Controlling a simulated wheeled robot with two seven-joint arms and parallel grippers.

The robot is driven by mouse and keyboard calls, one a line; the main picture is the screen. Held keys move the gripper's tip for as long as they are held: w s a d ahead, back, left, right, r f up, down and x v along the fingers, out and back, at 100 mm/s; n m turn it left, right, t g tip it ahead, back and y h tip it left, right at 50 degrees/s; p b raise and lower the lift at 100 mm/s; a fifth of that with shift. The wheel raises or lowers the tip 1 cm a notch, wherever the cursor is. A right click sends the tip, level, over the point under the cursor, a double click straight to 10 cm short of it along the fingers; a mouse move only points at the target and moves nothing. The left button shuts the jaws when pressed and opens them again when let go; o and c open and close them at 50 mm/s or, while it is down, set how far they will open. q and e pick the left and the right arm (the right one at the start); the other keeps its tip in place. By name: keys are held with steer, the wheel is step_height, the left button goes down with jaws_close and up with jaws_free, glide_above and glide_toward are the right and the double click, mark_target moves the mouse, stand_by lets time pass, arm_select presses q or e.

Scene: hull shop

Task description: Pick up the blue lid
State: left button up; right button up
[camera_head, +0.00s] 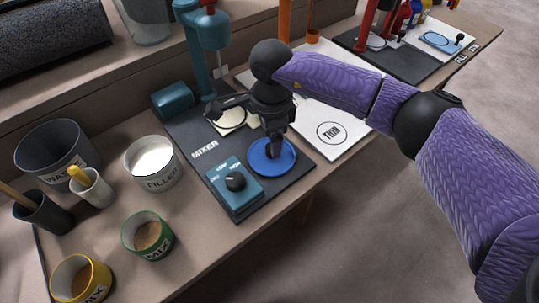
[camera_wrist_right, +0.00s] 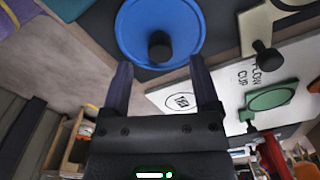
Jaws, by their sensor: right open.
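The blue lid (camera_head: 287,163) is a round disc lying on the dark mixer mat, near the table's front edge. It also shows in the right wrist view (camera_wrist_right: 180,20), with a dark knob (camera_wrist_right: 159,46) near its edge on the gripper's side. My right gripper (camera_head: 274,150) points down over the lid and hides part of it. In the right wrist view the gripper (camera_wrist_right: 161,66) is open, its two fingers apart, with nothing between the visible fingers. The knob lines up with the gap beyond the fingertips. Contact cannot be told. My left gripper is out of view.
A teal control box (camera_head: 222,192) with a black dial sits left of the lid. The teal mixer stand (camera_head: 197,60) rises behind. A white THIN board (camera_head: 345,110) lies to the right. The filler tub (camera_head: 163,181) and green MIX tub (camera_head: 127,242) stand at left.

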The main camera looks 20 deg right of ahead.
step_height(320, 180, down, 3)
steer(key=shift+f+b, duration=0.1)
steer(key=shift+b, duration=0.35)
steer(key=shift+r, duration=0.25)
steer(key=shift+c, duration=0.4)
steer(key=c, duration=0.5)
jaws_close()
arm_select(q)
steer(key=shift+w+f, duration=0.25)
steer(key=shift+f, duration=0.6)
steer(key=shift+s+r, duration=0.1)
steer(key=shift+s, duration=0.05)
